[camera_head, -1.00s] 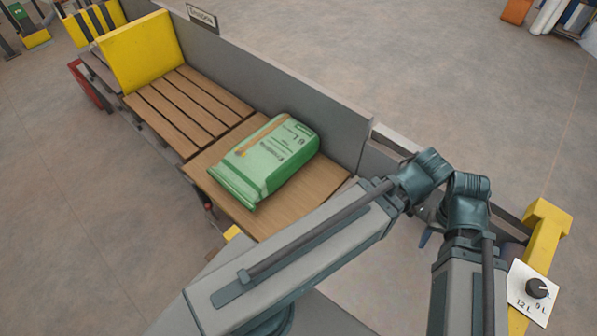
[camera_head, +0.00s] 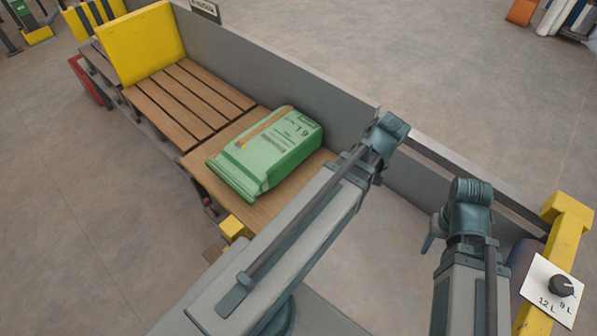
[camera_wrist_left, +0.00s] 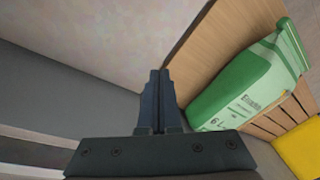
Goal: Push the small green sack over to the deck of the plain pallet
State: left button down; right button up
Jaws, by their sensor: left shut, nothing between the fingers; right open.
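The small green sack (camera_head: 268,155) lies flat on a smooth wooden board (camera_head: 222,203) in the head view. The slatted deck of a pallet (camera_head: 187,100) adjoins the board's far left end, with a plain yellow upright panel (camera_head: 140,43) at its far end. My left gripper is hidden behind its own arm in the head view. In the left wrist view the left gripper (camera_wrist_left: 158,98) is shut and empty, apart from the sack (camera_wrist_left: 250,85), which lies to its right. My right gripper (camera_head: 431,238) is partly hidden by its wrist, open, away from the sack.
A grey wall (camera_head: 275,82) runs along the far side of the board and deck. A yellow panel with black stripes (camera_head: 92,15) stands further back. A yellow post (camera_head: 555,240) and a dial marked 12 L and 9 L (camera_head: 560,287) are at the right.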

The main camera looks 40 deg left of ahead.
jog(key=b, duration=0.5)
send_over(411, 276)
notch_tip(411, 276, down, 7)
pick_arm(q)
jog(key=w+a+f+n+y, duration=0.1)
jog(key=a+f+n, duration=0.2)
jog(key=a+n, duration=0.35)
jog(key=a+f+n, duration=0.3)
jog(key=a+n, duration=0.1)
jog(key=a, duration=0.6)
jog(key=b+x, duration=1)
jog(key=shift+w+f, duration=0.15)
jog(key=shift+f, duration=0.2)
pick_arm(e)
notch_tip(411, 276, down, 10)
jog(key=shift+a+r, duration=0.1)
jog(key=shift+a, duration=0.05)
pick_arm(q)
jog(key=a, duration=0.2)
jog(key=shift+w+a+r, duration=0.1)
jog(key=shift+a+r, duration=0.15)
jog(key=shift+r, duration=0.05)
pick_arm(e)
jog(key=shift+r, duration=0.3)
pick_arm(q)
jog(key=shift+a, duration=0.8)
jog(key=shift+w, duration=0.1)
